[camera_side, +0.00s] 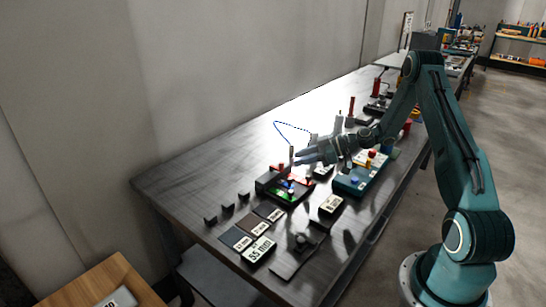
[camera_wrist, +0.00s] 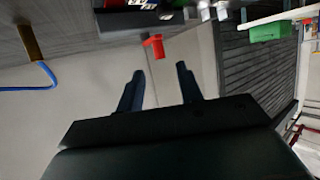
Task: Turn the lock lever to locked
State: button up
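A dark box with red and green patches on top (camera_side: 284,186) stands on the bench in the side view. It may be the lock, but its lever is too small to make out and I cannot tell its setting. My gripper (camera_side: 300,157) is above and behind this box, apart from it. In the wrist view my gripper (camera_wrist: 158,82) has its two dark fingers spread with nothing between them. A small red angled piece (camera_wrist: 153,45) shows beyond the fingertips; I cannot tell whether it is the lever.
A teal box with coloured buttons (camera_side: 354,182) stands right of the dark box. A blue cable (camera_side: 290,124) rises behind; it also shows in the wrist view (camera_wrist: 40,84). Labelled tiles (camera_side: 258,250) and small dark blocks lie toward the near end. The bench's left part is clear.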

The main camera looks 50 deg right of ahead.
aim_at(281, 162)
jog(key=x, duration=0.7)
jog(key=shift+w+a+f, duration=0.1)
jog(key=shift+w, duration=0.1)
grip_shut()
